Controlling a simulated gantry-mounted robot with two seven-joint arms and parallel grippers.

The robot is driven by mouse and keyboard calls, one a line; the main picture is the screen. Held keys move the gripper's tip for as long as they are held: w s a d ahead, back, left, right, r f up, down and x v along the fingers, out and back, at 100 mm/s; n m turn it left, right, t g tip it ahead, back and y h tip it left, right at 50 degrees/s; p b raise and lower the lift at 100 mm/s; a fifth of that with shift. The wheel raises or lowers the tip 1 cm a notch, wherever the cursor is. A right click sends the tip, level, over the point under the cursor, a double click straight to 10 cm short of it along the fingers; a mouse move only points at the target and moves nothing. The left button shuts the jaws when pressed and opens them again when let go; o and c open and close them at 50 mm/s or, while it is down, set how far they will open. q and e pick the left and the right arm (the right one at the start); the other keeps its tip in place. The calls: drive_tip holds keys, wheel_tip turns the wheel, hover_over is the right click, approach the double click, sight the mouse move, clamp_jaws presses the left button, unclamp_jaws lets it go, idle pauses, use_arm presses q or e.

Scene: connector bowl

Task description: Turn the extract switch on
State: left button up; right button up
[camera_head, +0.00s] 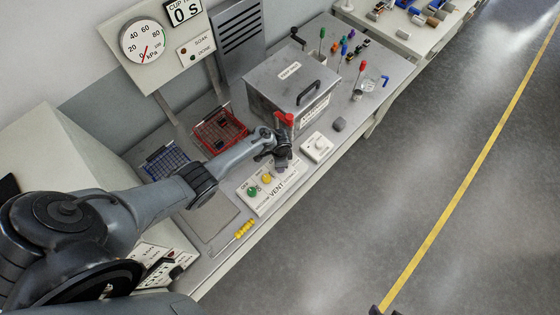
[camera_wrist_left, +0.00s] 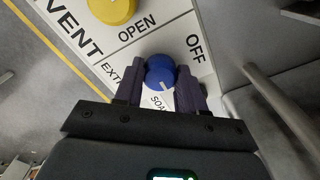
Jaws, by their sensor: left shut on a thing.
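The extract switch is a blue knob (camera_wrist_left: 160,73) on a white panel (camera_wrist_left: 125,55), with a partly hidden label starting "EXTR" beside it. OFF is printed to its right and OPEN above it in the left wrist view. My left gripper (camera_wrist_left: 161,82) is shut on the knob, one dark finger on each side. A pale mark shows on the knob's near side. In the head view my left gripper (camera_head: 282,163) is over the far end of the VENT panel (camera_head: 277,189) and hides the blue knob.
A yellow knob (camera_head: 267,178) and a green knob (camera_head: 252,191) sit on the same panel. A grey metal box (camera_head: 270,85) stands behind, with a red-topped thing (camera_head: 284,120) by the gripper. A white dial box (camera_head: 318,147) is to the right. Wire baskets (camera_head: 220,130) are at left.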

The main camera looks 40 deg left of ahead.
idle(0.4)
use_arm(q)
drive_tip(key=o, duration=1.1)
drive_tip(key=shift+c, duration=0.2)
drive_tip(key=shift+r, duration=0.25)
wheel_tip(320, 180, up, 10)
drive_tip(key=p, duration=0.3)
drive_tip(key=shift+r, duration=0.15)
